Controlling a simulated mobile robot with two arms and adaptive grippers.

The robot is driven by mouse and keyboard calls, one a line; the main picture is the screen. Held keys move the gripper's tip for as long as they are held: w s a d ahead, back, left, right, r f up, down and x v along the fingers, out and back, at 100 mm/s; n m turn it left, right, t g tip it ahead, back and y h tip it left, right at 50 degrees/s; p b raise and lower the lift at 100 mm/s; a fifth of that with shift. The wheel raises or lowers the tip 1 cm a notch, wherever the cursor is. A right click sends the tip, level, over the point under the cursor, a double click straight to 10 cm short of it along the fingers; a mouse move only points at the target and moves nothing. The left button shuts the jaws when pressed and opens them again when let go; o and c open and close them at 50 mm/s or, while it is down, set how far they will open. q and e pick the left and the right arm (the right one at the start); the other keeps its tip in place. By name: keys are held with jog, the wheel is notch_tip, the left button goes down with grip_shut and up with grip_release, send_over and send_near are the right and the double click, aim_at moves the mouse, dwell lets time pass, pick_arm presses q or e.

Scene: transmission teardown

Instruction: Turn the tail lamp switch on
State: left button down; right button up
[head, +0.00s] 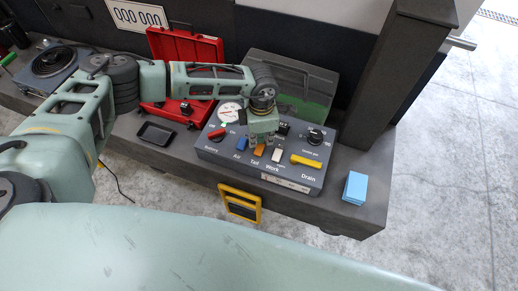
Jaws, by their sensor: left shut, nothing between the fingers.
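The grey control box (215,160) sits on the bench with labelled switches on its sloped face. The orange switch (258,150) stands above the label "Tail". A blue switch (242,143) is to its left by "Air", and a white switch (277,153) is to its right by "Work". My left gripper (259,140) points down over the box, shut and empty, just behind the orange switch. The gripper hides part of the panel, and I cannot tell whether it touches the switch. My right gripper is out of view.
A red lever (218,133), a gauge (230,113), a black knob (315,136) and a yellow handle (306,160) are also on the box. An open red case (189,50) stands behind. A black tray (156,133) lies left, a blue block (355,188) right.

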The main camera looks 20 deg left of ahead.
aim_at(261, 145)
pick_arm(q)
jog(key=shift+f+b, duration=0.45)
jog(key=shift+f, duration=0.1)
jog(key=shift+s+r, duration=0.1)
jog(key=shift+r, duration=0.1)
jog(key=shift+r+p, duration=0.8)
jog(key=shift+r, duration=0.1)
jog(key=shift+r+p, duration=1.5)
jog(key=shift+r, duration=1)
